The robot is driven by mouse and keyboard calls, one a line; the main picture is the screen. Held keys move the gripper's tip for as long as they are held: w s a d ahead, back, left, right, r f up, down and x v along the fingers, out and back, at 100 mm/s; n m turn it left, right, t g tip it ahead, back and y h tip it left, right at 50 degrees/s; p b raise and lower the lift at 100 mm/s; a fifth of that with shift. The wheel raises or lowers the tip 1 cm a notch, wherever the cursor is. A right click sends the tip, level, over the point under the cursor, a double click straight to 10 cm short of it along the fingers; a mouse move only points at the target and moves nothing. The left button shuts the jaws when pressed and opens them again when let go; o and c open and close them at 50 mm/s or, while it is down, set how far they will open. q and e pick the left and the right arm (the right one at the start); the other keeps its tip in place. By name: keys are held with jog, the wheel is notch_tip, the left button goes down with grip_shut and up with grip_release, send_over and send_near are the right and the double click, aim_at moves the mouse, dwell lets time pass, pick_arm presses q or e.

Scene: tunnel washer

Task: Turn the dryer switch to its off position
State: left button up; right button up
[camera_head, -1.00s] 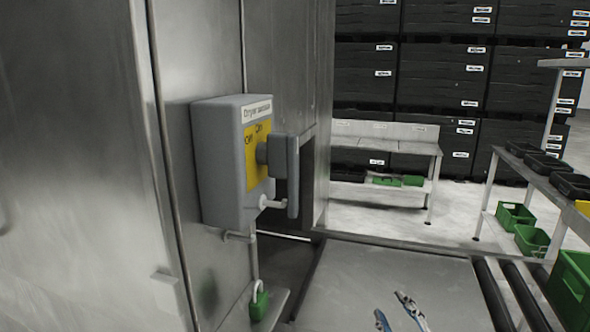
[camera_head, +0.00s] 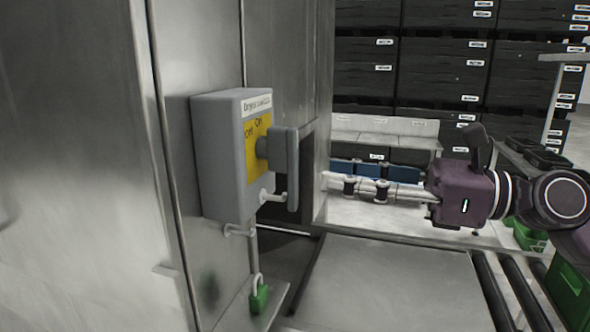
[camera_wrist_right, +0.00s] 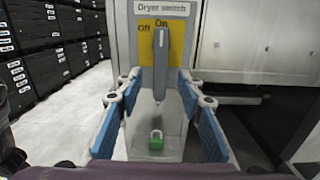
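The dryer switch is a grey box (camera_head: 222,160) on the metal wall, with a yellow plate (camera_head: 258,135) marked Off and On. Its grey handle (camera_head: 285,147) stands upright; in the right wrist view the handle (camera_wrist_right: 160,62) points up at On, with Off to its left. My right gripper (camera_head: 328,171) is to the right of the handle, pointing left toward it and apart from it. In the right wrist view the gripper (camera_wrist_right: 158,88) is open and empty, its blue-padded fingers to either side of the handle's line. My left gripper is out of view.
A green padlock (camera_head: 259,298) hangs below the box; it also shows in the right wrist view (camera_wrist_right: 156,141). A flat metal surface (camera_head: 385,285) and rollers (camera_head: 500,290) lie below my right arm. Black crates (camera_head: 430,75) are stacked behind.

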aim_at(297, 171)
jog(key=p+x, duration=0.3)
jog(key=x, duration=0.3)
jog(key=shift+w+a+r+p, duration=0.1)
jog(key=shift+a+p, duration=0.05)
jog(key=shift+p, duration=0.25)
jog(key=shift+w+a, duration=0.2)
jog(key=shift+a, duration=0.4)
jog(key=shift+f, duration=0.2)
jog(key=shift+c, duration=0.7)
grip_shut()
